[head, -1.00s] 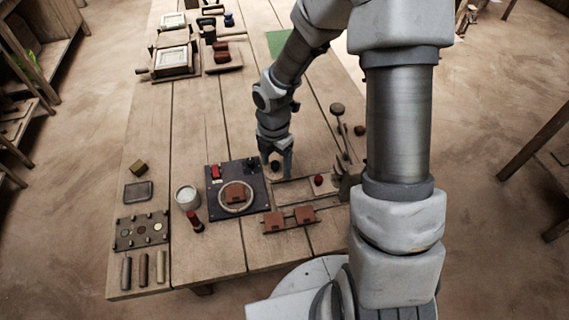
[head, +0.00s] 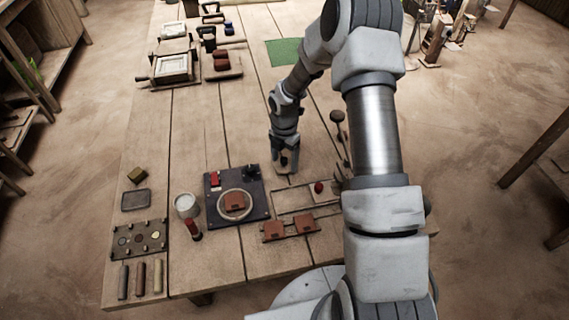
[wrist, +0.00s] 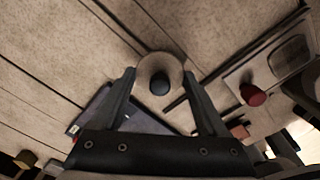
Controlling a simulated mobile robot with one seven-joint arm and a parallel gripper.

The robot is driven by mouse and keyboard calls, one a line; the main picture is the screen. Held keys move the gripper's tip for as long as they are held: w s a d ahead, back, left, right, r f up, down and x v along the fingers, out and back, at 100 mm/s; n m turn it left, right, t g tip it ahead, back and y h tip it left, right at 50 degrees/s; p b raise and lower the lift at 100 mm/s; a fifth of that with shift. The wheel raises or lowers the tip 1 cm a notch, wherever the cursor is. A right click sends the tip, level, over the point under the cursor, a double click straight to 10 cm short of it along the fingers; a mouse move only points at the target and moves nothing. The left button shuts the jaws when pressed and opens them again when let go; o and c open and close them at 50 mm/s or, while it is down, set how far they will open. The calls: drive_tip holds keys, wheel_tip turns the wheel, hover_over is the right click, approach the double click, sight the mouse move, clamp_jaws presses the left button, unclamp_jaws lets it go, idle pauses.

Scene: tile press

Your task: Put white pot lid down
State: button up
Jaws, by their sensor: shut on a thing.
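The white pot lid (wrist: 147,68) is a pale disc with a dark round knob (wrist: 160,84). In the wrist view it sits between the two fingers of my gripper (wrist: 160,88), which is shut on it. In the head view my gripper (head: 285,160) points down over the table, right of the dark press plate; the lid is hardly visible there. A white round pot (head: 186,205) stands left of the dark plate, apart from my gripper. Whether the lid touches the table is unclear.
The dark plate (head: 260,206) carries a ring with a red-brown tile. Right of it are a rail frame with two tiles (head: 304,223) and a red knob (head: 319,187). A lever (head: 338,117) stands to the right. Bare planks (head: 225,135) lie behind the plate.

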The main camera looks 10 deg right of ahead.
drive_tip(key=shift+f, duration=1)
drive_tip(key=shift+f, duration=0.1)
drive_tip(key=shift+f, duration=0.15)
drive_tip(key=o, duration=1.2)
drive_tip(key=shift+o, duration=0.2)
drive_tip(key=shift+r, duration=0.2)
